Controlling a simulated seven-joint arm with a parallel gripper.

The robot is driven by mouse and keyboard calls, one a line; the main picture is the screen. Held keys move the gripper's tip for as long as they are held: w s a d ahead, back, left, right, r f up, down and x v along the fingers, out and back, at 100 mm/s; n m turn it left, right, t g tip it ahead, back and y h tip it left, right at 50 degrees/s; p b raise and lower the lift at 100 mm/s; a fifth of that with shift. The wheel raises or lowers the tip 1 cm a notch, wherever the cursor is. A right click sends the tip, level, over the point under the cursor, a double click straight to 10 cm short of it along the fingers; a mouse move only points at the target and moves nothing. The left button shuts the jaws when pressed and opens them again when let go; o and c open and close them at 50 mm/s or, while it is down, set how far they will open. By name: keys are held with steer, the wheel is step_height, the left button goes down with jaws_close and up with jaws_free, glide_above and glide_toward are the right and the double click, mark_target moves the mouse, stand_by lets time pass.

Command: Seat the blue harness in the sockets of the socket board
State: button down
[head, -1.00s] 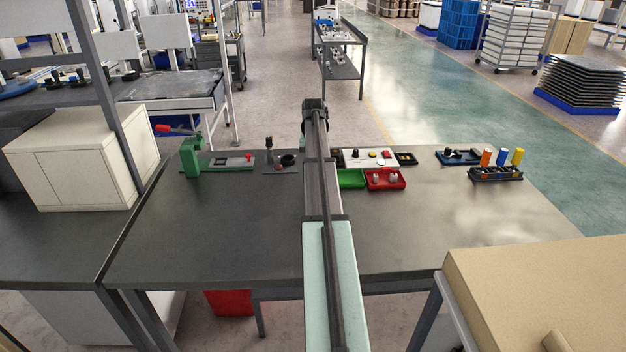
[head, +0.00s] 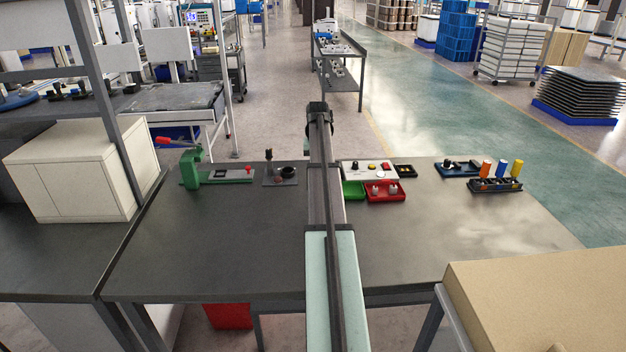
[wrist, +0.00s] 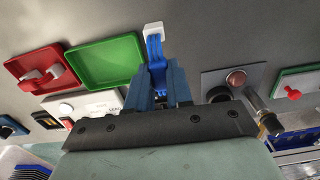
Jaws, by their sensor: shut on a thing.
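In the wrist view my gripper (wrist: 160,88) has blue fingers and is shut on the blue harness (wrist: 155,48). A blue strand of it sticks out beyond the fingertips and ends in a white connector (wrist: 153,29). The rest of the harness is hidden between the fingers. In the head view my arm hides the gripper and harness. I cannot tell for certain which item is the socket board.
A green tray (head: 353,189) and a red tray (head: 372,197) with whitish pieces lie right of my arm, before a white button panel (head: 364,174). Left are a green press (head: 190,172) and a grey plate (head: 272,182). Coloured cylinders (head: 501,168) stand far right. The front of the table is clear.

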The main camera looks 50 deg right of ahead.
steer(key=w+d+r+m, duration=0.1)
steer(key=w+d+m, duration=0.3)
steer(key=d+m, duration=0.3)
steer(key=w+d+r+m, duration=0.1)
steer(key=w+d+m, duration=0.3)
steer(key=d+m, duration=0.3)
steer(key=m, duration=0.3)
steer(key=shift+d+m, duration=0.3)
steer(key=shift+f, duration=0.1)
steer(key=shift+f, duration=2.6)
steer(key=shift+f, duration=0.95)
steer(key=c, duration=0.5)
jaws_free()
steer(key=shift+c, duration=0.2)
steer(key=shift+r, duration=0.1)
